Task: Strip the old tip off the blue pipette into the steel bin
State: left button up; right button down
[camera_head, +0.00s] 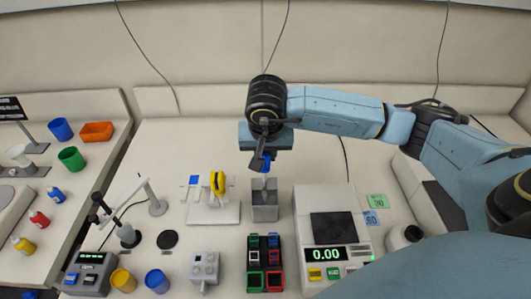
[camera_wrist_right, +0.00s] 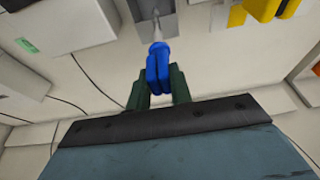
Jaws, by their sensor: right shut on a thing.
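My right gripper (camera_head: 264,160) is shut on the blue pipette (camera_head: 267,163), which hangs roughly upright with its lower end down. In the right wrist view, the blue pipette (camera_wrist_right: 158,66) sits between the dark green fingers of the right gripper (camera_wrist_right: 160,88). A pale, narrow tip (camera_wrist_right: 157,32) points toward the steel bin. The steel bin (camera_head: 265,213) is a grey open box directly below the gripper, and part of it shows in the right wrist view (camera_wrist_right: 171,22). I cannot tell whether the tip is inside the bin's opening. My left gripper is not in view.
A white stand (camera_head: 213,214) with a yellow pipette (camera_head: 218,182) is just left of the bin. A tube rack (camera_head: 264,262) is in front, and a balance (camera_head: 330,228) reading 0.00 is to the right. A grey block (camera_head: 204,268) and coloured cups are front left.

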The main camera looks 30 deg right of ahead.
jog(key=shift+r+p, duration=0.75)
jog(key=shift+r, duration=0.85)
dwell(0.5)
jog(key=shift+r, duration=0.1)
dwell(0.7)
jog(key=shift+r+p, duration=0.5)
jog(key=shift+r, duration=0.95)
jog(key=shift+f, duration=0.1)
